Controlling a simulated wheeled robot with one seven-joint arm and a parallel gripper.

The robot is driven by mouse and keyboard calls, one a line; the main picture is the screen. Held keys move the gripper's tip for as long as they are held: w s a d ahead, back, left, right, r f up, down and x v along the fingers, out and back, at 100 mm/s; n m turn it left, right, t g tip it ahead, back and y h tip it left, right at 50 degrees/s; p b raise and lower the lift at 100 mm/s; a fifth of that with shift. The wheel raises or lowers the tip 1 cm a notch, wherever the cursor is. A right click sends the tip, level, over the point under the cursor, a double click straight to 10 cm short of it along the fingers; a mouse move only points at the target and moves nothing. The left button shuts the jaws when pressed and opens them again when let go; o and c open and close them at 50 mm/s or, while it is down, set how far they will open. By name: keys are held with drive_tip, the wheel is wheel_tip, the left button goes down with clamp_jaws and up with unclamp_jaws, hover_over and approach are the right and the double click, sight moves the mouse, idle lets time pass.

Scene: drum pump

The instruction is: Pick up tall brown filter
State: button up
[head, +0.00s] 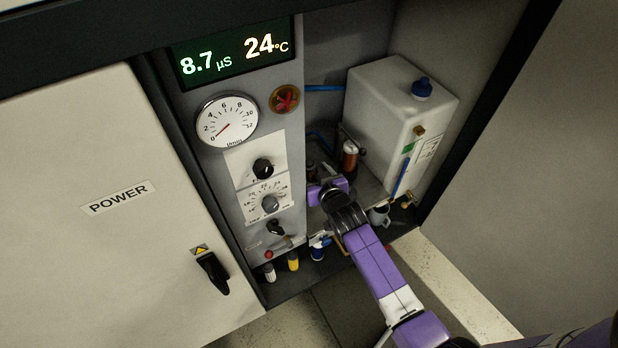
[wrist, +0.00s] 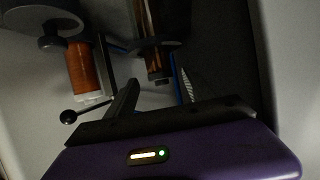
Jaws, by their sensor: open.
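In the wrist view, a long, dark brown cylinder (wrist: 170,22) with coppery streaks reaches in from the top edge, its upper part cut off. A shorter orange-brown cylinder (wrist: 83,68) with a pale end stands left of it. I cannot tell for sure which is the tall brown filter. In the head view, one brown cylinder (head: 349,158) stands beside the white tank, behind my gripper (head: 326,192). My gripper also shows in the wrist view (wrist: 156,76), open and empty, its fingers pointing toward the dark brown cylinder with a gap left.
A white tank (head: 400,115) with a blue cap stands right of the filters. The control panel (head: 262,190) with gauge and knobs is close on the left. Blue tubes run behind. A small black-knobbed lever (wrist: 70,116) lies left of my fingers in the wrist view.

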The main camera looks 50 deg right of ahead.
drive_tip(key=shift+w+d, duration=0.4)
drive_tip(key=shift+w, duration=0.4)
drive_tip(key=b+x, duration=0.1)
drive_tip(key=x, duration=0.4)
drive_tip(key=shift+w, duration=0.1)
clamp_jaws()
